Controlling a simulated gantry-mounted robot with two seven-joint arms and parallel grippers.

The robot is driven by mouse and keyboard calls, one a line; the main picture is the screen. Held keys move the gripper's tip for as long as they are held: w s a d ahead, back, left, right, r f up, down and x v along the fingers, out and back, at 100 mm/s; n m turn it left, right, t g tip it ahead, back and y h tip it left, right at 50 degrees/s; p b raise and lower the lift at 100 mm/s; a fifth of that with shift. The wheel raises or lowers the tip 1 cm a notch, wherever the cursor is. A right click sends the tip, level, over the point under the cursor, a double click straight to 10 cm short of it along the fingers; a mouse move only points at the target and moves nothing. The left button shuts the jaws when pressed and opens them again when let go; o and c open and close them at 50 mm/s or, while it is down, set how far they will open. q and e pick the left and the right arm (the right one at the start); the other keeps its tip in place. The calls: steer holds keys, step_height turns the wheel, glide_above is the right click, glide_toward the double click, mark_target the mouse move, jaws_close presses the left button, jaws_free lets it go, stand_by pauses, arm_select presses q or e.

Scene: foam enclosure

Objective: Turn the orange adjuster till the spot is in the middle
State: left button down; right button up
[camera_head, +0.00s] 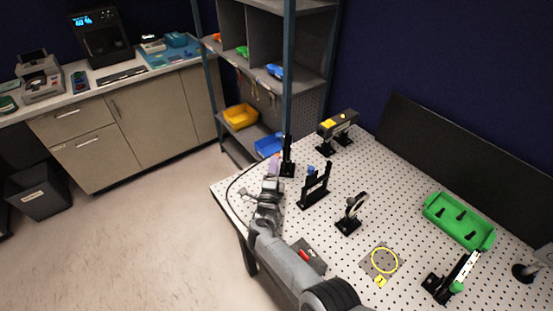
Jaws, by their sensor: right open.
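My right arm reaches in from the bottom, and its grey gripper (271,176) is open at the left edge of the perforated table (350,250). A small orange piece (277,156), which looks like the adjuster, shows just past the fingertips beside a black upright mount (288,158). A purple patch lies between them; I cannot tell what it belongs to, or whether the fingers touch the adjuster. A white upright card (468,268) stands at the lower right; no spot can be made out on it. My left gripper is out of view.
A black frame with a blue knob (311,169), a round-topped mount (350,212) and a black-and-yellow unit (338,124) stand close by on the table. A green tray (460,221) is at the right; a yellow ring (384,261) lies in front. A shelf post (289,70) rises behind.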

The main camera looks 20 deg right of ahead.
steer(key=b+x, duration=0.2)
steer(key=x, duration=0.1)
steer(key=shift+w+d+f, duration=0.1)
steer(key=shift+w+f, duration=0.05)
steer(key=shift+w+d+r+b, duration=0.3)
steer(key=shift+w+d+b, duration=0.15)
steer(key=shift+w, duration=0.1)
steer(key=shift+c, duration=0.4)
